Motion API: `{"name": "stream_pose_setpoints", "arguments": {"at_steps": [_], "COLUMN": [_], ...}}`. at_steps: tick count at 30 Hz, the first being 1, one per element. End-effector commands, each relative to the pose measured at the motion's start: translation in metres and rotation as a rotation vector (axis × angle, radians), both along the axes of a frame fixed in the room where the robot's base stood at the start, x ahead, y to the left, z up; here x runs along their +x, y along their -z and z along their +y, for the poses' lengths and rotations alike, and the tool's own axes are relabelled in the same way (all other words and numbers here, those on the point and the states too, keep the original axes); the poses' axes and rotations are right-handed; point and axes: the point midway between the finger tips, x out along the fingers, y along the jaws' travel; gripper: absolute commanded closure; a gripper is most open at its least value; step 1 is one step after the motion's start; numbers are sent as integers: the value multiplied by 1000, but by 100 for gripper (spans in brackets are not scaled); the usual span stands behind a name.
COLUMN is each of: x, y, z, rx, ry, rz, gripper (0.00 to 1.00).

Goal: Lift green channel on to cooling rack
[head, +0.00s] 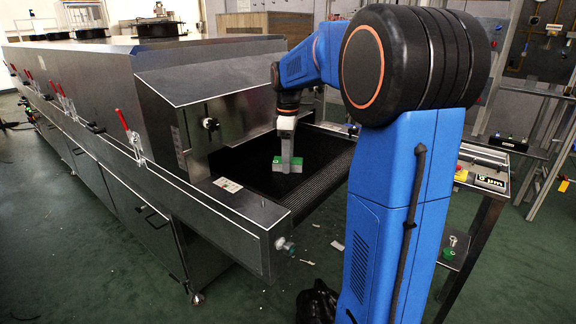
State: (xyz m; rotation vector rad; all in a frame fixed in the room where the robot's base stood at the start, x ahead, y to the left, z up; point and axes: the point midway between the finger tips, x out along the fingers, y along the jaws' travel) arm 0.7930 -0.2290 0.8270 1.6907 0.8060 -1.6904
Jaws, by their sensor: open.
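The green channel (295,164) is a short green piece lying on the dark mesh belt (262,172) at the mouth of the tunnel dryer. My gripper (287,163) points straight down at it, and a grey finger covers the middle of the channel. The jaws are open and appear to be around or right beside the channel; the far finger is hidden, so I cannot tell if they touch it. A metal-framed stand (487,196) at the right may be the cooling rack, but I cannot tell for sure.
The dryer's hood (215,90) rises behind the belt, and its metal side rail (240,205) runs along the front. My blue arm hides part of the space between belt and stand. A black bag (317,303) lies on the floor (100,265).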

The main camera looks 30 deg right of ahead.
Motion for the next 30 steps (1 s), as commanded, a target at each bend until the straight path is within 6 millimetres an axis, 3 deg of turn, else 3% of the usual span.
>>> {"name": "stream_pose_setpoints", "arguments": {"at_steps": [2,7,9,19,30], "x": [0,0,0,0,1], "y": [0,0,0,-9,-72], "z": [0,0,0,0,0], "rx": [0,0,0,0,0], "ry": [0,0,0,0,0], "rz": [0,0,0,-1,-2], "gripper": [41,82,91,91,91]}}
